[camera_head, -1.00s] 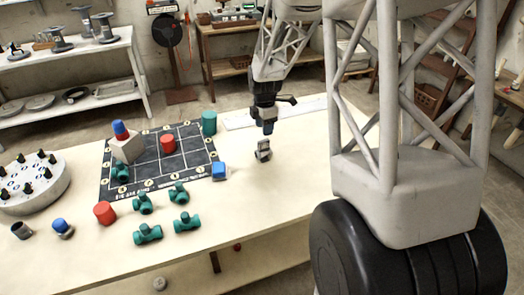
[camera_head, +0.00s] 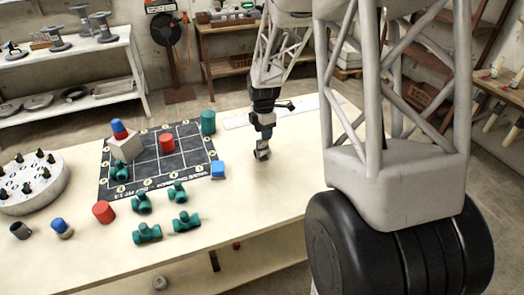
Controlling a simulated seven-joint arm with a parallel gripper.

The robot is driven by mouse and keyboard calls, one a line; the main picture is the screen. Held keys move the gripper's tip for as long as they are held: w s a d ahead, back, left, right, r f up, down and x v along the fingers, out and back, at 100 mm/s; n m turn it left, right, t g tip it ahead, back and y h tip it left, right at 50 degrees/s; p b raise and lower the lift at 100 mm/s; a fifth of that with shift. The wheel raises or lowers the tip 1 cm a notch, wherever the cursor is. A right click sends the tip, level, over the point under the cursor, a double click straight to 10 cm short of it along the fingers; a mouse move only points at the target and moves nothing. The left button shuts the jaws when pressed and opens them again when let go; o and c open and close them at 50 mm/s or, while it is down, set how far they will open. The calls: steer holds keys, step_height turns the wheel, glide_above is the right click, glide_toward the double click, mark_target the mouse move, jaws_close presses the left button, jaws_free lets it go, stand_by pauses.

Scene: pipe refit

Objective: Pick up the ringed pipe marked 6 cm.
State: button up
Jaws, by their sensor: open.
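My gripper (camera_head: 264,140) is open and points down over the table's right part. A small grey, pipe-like piece (camera_head: 262,153) sits directly under it, at its fingertips. The fingers partly cover the piece, and I cannot tell whether they touch it. Any ring or 6 cm marking on it is too small to read. A dark grey short pipe (camera_head: 20,230) and a grey piece with a blue top (camera_head: 62,228) stand at the table's left front.
A blue block (camera_head: 218,169) and a green cylinder (camera_head: 208,122) stand left of my gripper. Several green tee fittings (camera_head: 147,233) lie in front. A round pegged disc (camera_head: 35,185) is at left.

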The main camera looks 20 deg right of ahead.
mark_target(262, 149)
steer(key=shift+f, duration=0.15)
steer(key=shift+a+f, duration=0.15)
steer(key=shift+f, duration=1.1)
steer(key=shift+a+f, duration=0.1)
steer(key=shift+f, duration=1.1)
jaws_close()
